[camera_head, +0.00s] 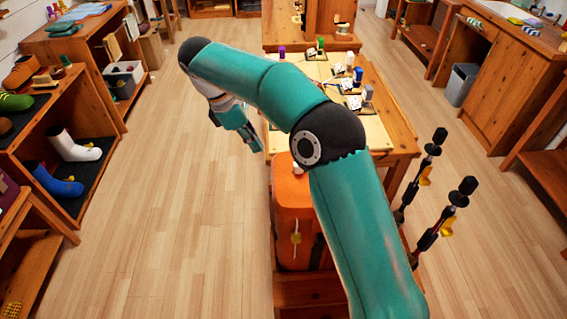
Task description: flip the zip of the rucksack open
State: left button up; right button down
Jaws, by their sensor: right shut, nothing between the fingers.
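The orange rucksack (290,200) stands upright in the middle of the camera_head view, beside the wooden table. A small pale yellow tag, perhaps the zip pull, hangs on its front, and a small whitish piece shows near its top. My own right arm crosses in front and hides the rucksack's right part. My right gripper (254,143) is shut and empty, pointing down, to the upper left of the rucksack and apart from it in the picture. I cannot tell the state of the zip. My left gripper is not in view.
A table (395,149) with cards and coloured bottles stands behind the rucksack. Two black poles (428,180) with yellow parts stand to the right. Shelves with boots (75,146) line the left. A grey bin (461,84) is at the right. The floor left of the rucksack is clear.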

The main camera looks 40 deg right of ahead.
jog(key=b+x, duration=0.1)
jog(key=x, duration=0.6)
jog(key=shift+s+f, duration=0.1)
jog(key=shift+f, duration=0.05)
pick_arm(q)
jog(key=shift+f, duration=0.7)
pick_arm(e)
jog(key=shift+s+d, duration=0.5)
jog(key=shift+d, duration=0.4)
jog(key=shift+s+d, duration=0.55)
jog(key=shift+d, duration=0.3)
